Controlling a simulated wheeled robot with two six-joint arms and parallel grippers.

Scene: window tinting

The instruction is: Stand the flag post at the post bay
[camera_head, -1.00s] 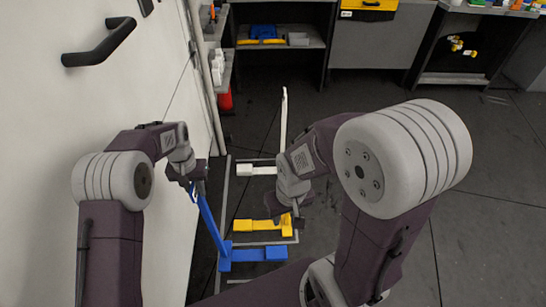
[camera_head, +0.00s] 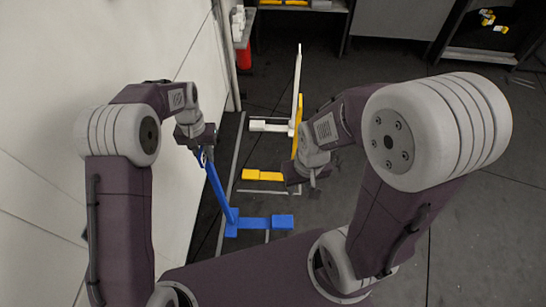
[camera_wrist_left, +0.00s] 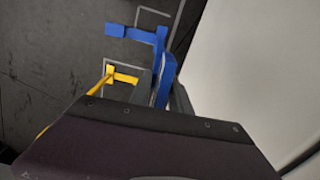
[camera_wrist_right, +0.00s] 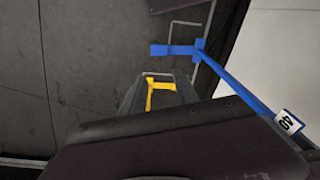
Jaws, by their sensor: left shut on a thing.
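A blue flag post stands between the wall and my right arm, its flat base (camera_head: 265,223) on the floor and its pole (camera_head: 217,185) rising to my left gripper (camera_head: 203,146). My left gripper is shut on the upper part of this pole. In the left wrist view the blue base (camera_wrist_left: 130,32) lies beyond the fingers. A yellow flag post (camera_head: 262,175) stands behind the blue one, its pole partly hidden by my right arm. My right gripper (camera_head: 309,180) is open beside it; yellow shows between its fingers. Grey outlines (camera_wrist_right: 185,23) mark bays on the floor.
A white post (camera_head: 298,75) stands behind the yellow one. A pale wall (camera_head: 60,60) runs close along the left. Shelves (camera_head: 310,15) stand at the back. Dark floor (camera_head: 480,220) is clear on the right. A white tag marked 40 (camera_wrist_right: 288,122) is on the blue post.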

